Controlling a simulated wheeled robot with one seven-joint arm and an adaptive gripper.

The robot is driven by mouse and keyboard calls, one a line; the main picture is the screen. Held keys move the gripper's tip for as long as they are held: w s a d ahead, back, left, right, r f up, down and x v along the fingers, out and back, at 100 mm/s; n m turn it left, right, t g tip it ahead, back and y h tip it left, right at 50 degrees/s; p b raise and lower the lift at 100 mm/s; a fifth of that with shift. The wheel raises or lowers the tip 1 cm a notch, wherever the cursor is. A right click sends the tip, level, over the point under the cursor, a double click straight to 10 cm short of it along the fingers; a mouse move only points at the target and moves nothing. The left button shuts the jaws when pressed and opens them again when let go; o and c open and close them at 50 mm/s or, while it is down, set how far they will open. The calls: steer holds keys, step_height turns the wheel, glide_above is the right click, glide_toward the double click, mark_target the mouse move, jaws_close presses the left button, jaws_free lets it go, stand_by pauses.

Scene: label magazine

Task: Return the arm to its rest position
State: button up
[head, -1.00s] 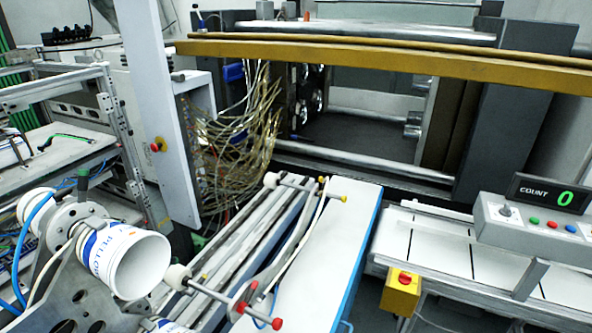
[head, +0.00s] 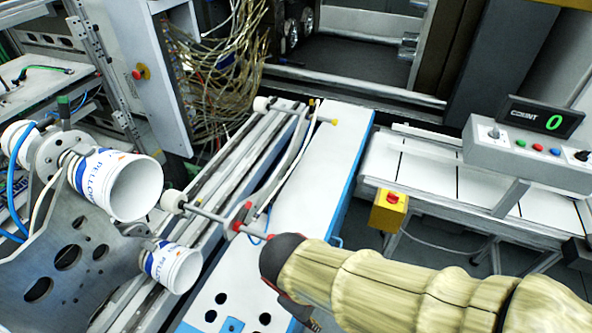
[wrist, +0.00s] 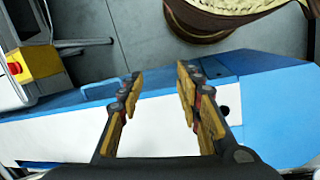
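My arm (head: 400,288) reaches in from the lower right in the head view, in a padded tan cover. In the wrist view my gripper (wrist: 158,88) is open, with a wide gap between its yellow-padded fingers and nothing held. It hangs above the white and blue machine bed (wrist: 75,135). In the head view the fingers are mostly hidden behind the arm's dark end.
Two white printed cups (head: 125,187) and (head: 175,268) sit on the metal holder at left. A rod with red clamps (head: 240,215) stands close to my arm. A conveyor (head: 430,170) with a counter reading 0 (head: 540,118) and yellow stop box (head: 388,212) are at right.

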steer(key=w+d+r+m+t+y, duration=0.1)
steer(key=w+d+r+m+t, duration=0.1)
steer(key=d+r+m, duration=0.3)
steer(key=w+d+r+m+t+y, duration=0.1)
steer(key=d+r+m+t, duration=0.1)
steer(key=d+r+m, duration=0.3)
steer(key=d+r, duration=0.4)
steer(key=r, duration=0.1)
steer(key=shift+w+d+m+t, duration=0.15)
steer(key=shift+w+m+t, duration=0.25)
steer(key=shift+c, duration=0.4)
stand_by(0.7)
